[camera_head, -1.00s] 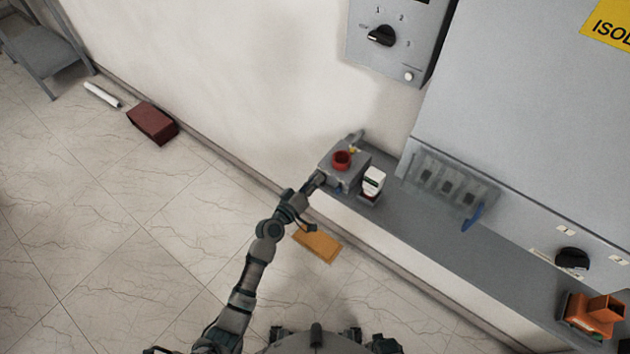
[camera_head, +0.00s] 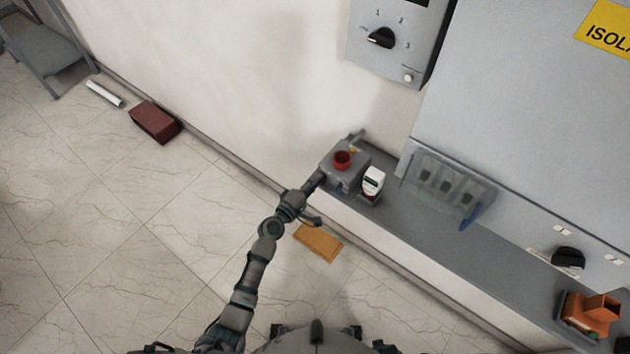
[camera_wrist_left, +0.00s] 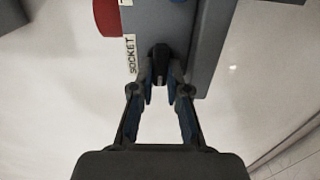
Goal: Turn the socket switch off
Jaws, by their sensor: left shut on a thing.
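A grey box with a red round button (camera_head: 342,160) stands at the left end of the grey ledge. In the left wrist view its face carries a "SOCKET" label (camera_wrist_left: 130,56) and a small black switch knob (camera_wrist_left: 160,58). My left gripper (camera_wrist_left: 161,80) has its fingers on both sides of this knob and is shut on it. In the head view the left gripper (camera_head: 317,182) reaches the near side of the box, and the knob is hidden there. My right gripper is not in view.
A small white box (camera_head: 373,180) stands right of the socket box. A clear cover with dark modules (camera_head: 445,188), a black knob (camera_head: 568,257) and an orange item (camera_head: 590,316) lie farther right. An upper panel has a rotary knob (camera_head: 382,38). A brown plate (camera_head: 317,243) lies below the ledge.

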